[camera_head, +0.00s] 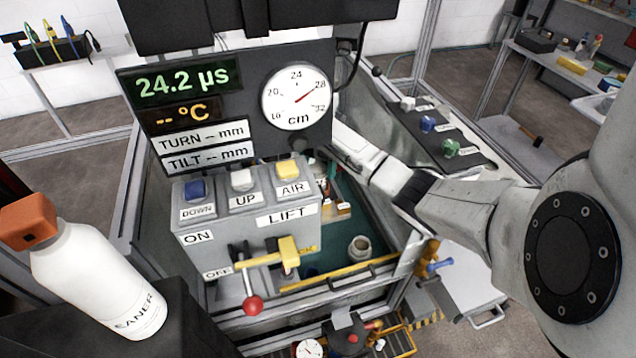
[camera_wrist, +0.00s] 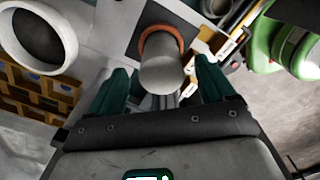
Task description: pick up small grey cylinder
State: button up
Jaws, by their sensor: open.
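A small grey cylinder (camera_wrist: 162,66) with an orange ring around its far end shows in the middle of the wrist view. My gripper (camera_wrist: 161,80) is open, with one dark green finger on each side of the cylinder in the picture. Gaps show on both sides, and I cannot tell whether the cylinder's near end is level with the fingertips. In the head view my arm reaches into the machine, and its end is mostly hidden behind the control panel (camera_head: 245,225). The orange-ringed cylinder cannot be made out there.
A grey hollow round part (camera_head: 360,248) stands on the green tank floor. A large pale ring (camera_wrist: 40,38) is left of my gripper, above a brown slotted rack (camera_wrist: 38,98). A green round object (camera_wrist: 290,45) is at right. Panel and tank walls closely surround my arm.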

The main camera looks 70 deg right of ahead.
aim_at(318, 177)
notch_tip(318, 177, down, 5)
jog(key=b, duration=0.4)
jog(key=shift+b, duration=0.3)
jog(key=shift+r, duration=0.1)
jog(key=c, duration=1.1)
